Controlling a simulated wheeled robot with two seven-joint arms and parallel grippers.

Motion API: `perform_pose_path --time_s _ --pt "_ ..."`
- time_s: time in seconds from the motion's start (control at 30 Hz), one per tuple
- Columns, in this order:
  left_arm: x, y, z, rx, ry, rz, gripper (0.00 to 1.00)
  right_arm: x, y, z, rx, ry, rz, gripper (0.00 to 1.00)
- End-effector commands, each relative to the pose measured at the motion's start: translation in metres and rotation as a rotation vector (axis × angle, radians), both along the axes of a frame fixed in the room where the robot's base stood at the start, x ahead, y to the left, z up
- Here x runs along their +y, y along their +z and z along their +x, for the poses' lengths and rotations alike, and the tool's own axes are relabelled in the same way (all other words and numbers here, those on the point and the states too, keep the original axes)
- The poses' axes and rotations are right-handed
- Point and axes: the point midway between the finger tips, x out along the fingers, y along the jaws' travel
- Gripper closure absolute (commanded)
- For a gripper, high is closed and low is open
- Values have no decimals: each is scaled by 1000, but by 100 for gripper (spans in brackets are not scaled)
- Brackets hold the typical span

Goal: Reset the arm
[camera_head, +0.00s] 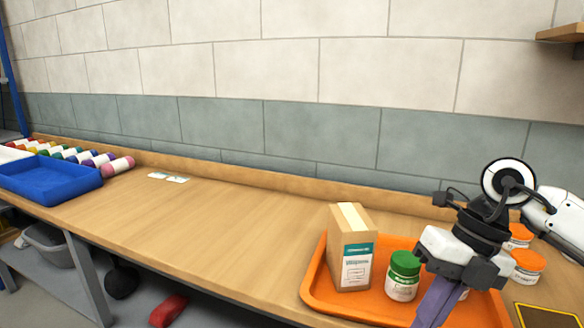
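My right arm comes in from the right edge. Its gripper (436,304), with purple fingers, points down over the orange tray (316,284). The fingers overlap in this view, so the gap between them is hidden and I cannot tell if they hold anything. Just left of the gripper, a white jar with a green lid (403,276) stands in the tray. A brown and teal box (352,248) stands upright at the tray's left side. My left arm and gripper are not in view.
White jars with orange lids (527,262) stand behind my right gripper, partly hidden. A dark yellow-edged panel (546,316) lies at lower right. A blue tray (50,180) and coloured rolls (118,166) are far left. Two cards (168,177) lie near the wall. The middle counter is clear.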

Motion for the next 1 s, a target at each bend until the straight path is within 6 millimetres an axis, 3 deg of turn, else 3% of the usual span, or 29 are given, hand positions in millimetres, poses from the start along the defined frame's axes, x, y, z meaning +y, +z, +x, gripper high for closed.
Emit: perform_pose_path --time_s 0.17,0.23,0.3,0.4,0.5,0.63,0.73,0.87,1.0 --pt "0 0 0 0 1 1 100 77 -20 -22 64 84 287 100" --pt "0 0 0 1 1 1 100 117 -21 -36 103 101 465 100" --pt "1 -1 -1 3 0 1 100 158 -13 -49 145 88 679 100" --pt "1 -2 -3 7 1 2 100 202 8 -57 207 -4 990 100" --pt "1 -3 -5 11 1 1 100 222 28 -47 262 -181 1267 100" --pt "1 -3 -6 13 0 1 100 215 32 -14 327 -527 1547 100" --pt "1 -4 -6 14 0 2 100 190 5 15 370 -868 1675 100" --pt "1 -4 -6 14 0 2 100 143 -72 35 429 -1372 1698 100" --pt "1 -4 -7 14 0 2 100 99 -168 16 491 -1837 1568 100"
